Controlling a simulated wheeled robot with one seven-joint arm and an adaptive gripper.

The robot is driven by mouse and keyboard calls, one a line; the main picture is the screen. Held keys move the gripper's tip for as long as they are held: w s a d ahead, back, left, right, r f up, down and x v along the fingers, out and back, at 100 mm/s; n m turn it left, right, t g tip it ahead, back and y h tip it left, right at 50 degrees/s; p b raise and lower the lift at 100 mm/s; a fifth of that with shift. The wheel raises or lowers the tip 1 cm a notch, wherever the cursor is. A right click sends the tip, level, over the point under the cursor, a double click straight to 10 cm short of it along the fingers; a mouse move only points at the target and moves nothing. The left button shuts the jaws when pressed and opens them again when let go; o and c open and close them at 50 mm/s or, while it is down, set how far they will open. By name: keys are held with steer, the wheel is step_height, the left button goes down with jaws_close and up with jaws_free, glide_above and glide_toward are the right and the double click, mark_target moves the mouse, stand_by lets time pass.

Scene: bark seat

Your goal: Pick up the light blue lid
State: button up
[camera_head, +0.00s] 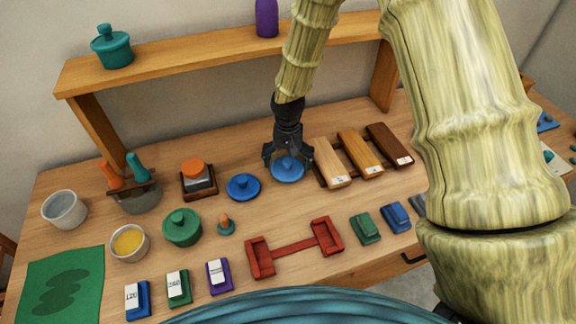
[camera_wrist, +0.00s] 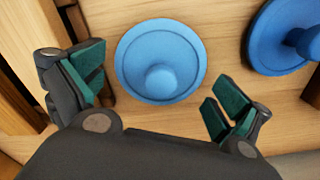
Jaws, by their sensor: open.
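The light blue lid (camera_head: 288,170) lies on the wooden table with its round knob facing up. In the wrist view the light blue lid (camera_wrist: 160,60) sits between and just ahead of the fingers. My gripper (camera_head: 288,160) is open above the lid, with one finger on either side, and holds nothing. In the wrist view my gripper (camera_wrist: 165,90) shows green finger pads, apart from the lid's rim. A darker blue lid (camera_head: 243,187) lies to the left of the light blue one in the head view; it also shows at the right of the wrist view (camera_wrist: 285,38).
Wooden blocks on a rack (camera_head: 334,163) stand close on the right. An orange-topped item (camera_head: 194,174), a green pot (camera_head: 182,227) and a red holder (camera_head: 293,249) stand around. A raised shelf (camera_head: 200,50) runs behind. Bare table lies in front of the lid.

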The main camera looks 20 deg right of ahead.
steer(key=shift+f, duration=0.45)
steer(key=c, duration=1)
steer(key=shift+s, duration=0.2)
steer(key=c, duration=0.4)
steer(key=shift+o, duration=0.2)
